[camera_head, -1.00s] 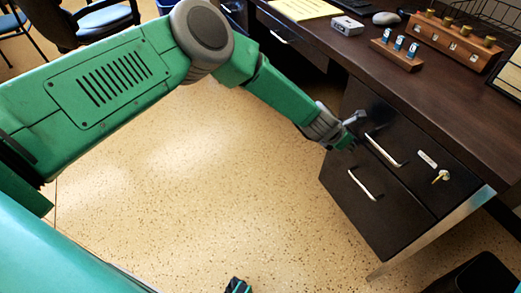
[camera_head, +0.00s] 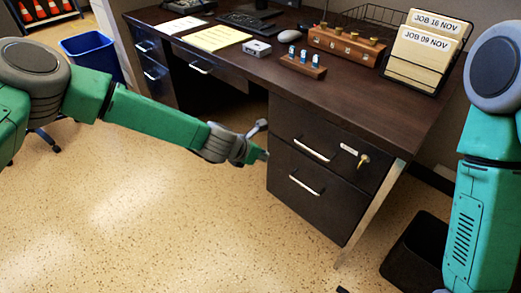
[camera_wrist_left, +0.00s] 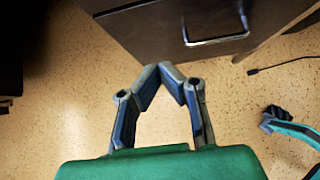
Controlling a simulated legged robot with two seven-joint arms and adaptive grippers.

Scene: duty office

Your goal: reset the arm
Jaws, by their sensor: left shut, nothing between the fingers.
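My left arm reaches in from the left in the head view. Its left gripper (camera_head: 262,142) is by the left front edge of the desk's drawer unit (camera_head: 285,155); I cannot tell whether it touches. In the left wrist view the left gripper (camera_wrist_left: 171,68) has its fingertips together with nothing between them, below a drawer handle (camera_wrist_left: 215,38). My right arm hangs at the right of the head view.
The dark desk (camera_head: 350,92) carries a mouse (camera_head: 289,36), a small grey box (camera_head: 257,48), a stamp rack (camera_head: 303,65) and a file holder (camera_head: 411,75). A key (camera_head: 363,160) sits in the upper drawer. A black bin (camera_head: 418,250) stands at right.

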